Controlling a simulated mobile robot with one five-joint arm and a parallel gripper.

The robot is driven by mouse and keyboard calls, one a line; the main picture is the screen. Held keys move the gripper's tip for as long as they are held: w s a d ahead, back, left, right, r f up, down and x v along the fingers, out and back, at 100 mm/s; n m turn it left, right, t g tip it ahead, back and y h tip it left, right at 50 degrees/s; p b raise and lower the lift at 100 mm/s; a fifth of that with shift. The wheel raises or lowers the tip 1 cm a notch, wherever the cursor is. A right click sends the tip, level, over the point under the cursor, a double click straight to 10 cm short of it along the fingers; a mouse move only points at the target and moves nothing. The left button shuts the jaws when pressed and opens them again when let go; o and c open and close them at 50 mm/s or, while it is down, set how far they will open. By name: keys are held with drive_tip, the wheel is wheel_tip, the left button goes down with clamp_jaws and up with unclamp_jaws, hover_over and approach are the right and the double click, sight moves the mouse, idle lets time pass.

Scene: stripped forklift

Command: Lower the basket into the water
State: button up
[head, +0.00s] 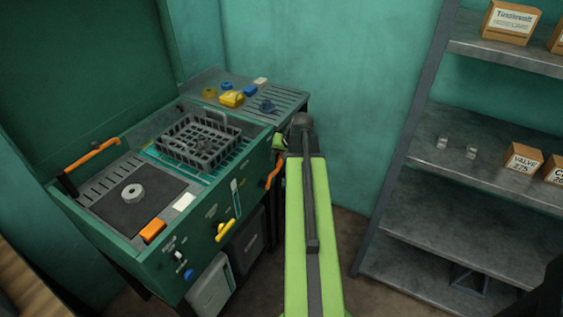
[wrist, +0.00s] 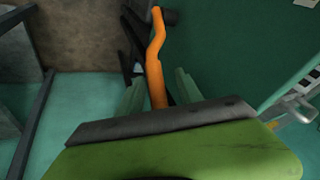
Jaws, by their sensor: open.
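The dark wire basket (head: 185,150) sits in the right half of the open green washer (head: 125,245), over a teal area in the head view. Whether it touches water cannot be told. An orange lever (head: 273,171) is on the washer's right side, partly behind my arm. In the wrist view the orange lever (wrist: 155,62) stands between the two green fingers of my gripper (wrist: 158,92). The gripper is open, with a finger on either side of the lever. Contact cannot be made out. The fingers are hidden in the head view.
A ring-shaped part (head: 133,193) lies on the dark mat left of the basket. Another orange handle (head: 92,157) is at the left, and a yellow handle (head: 226,230) on the front. A shelf rack (head: 465,170) with boxes stands at the right.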

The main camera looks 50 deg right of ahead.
drive_tip(key=shift+s+d, duration=0.2)
drive_tip(key=shift+d, duration=0.05)
clamp_jaws()
drive_tip(key=shift+d, duration=0.15)
idle(0.9)
